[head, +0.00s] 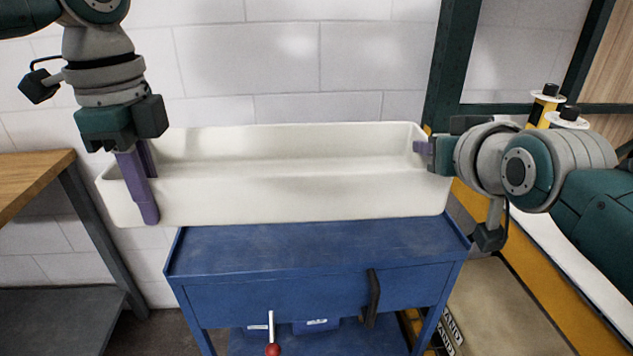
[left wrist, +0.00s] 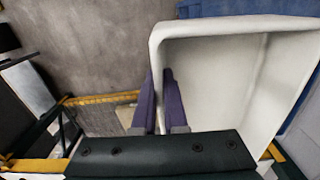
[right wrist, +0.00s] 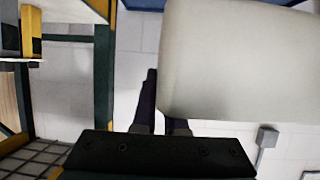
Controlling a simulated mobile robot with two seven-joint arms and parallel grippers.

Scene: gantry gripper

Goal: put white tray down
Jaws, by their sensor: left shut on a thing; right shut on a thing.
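The long white tray (head: 300,205) is held level between both grippers, in front of the white wall. It appears above the blue cart (head: 320,250); whether it touches the cart top is hard to tell. My left gripper (head: 140,185) is shut on the tray's left end wall, which also shows in the left wrist view (left wrist: 215,110) with the purple fingers (left wrist: 160,100) at its rim. My right gripper (head: 425,150) is shut on the tray's right end, and the right wrist view shows the tray (right wrist: 235,65) beside its fingers (right wrist: 155,105). The tray looks empty.
A wooden-topped bench (head: 35,180) stands at the left. A dark green and yellow frame (head: 455,60) with spools (head: 545,105) stands at the right. The cart has a dark handle (head: 373,295) and a lower shelf with blue items.

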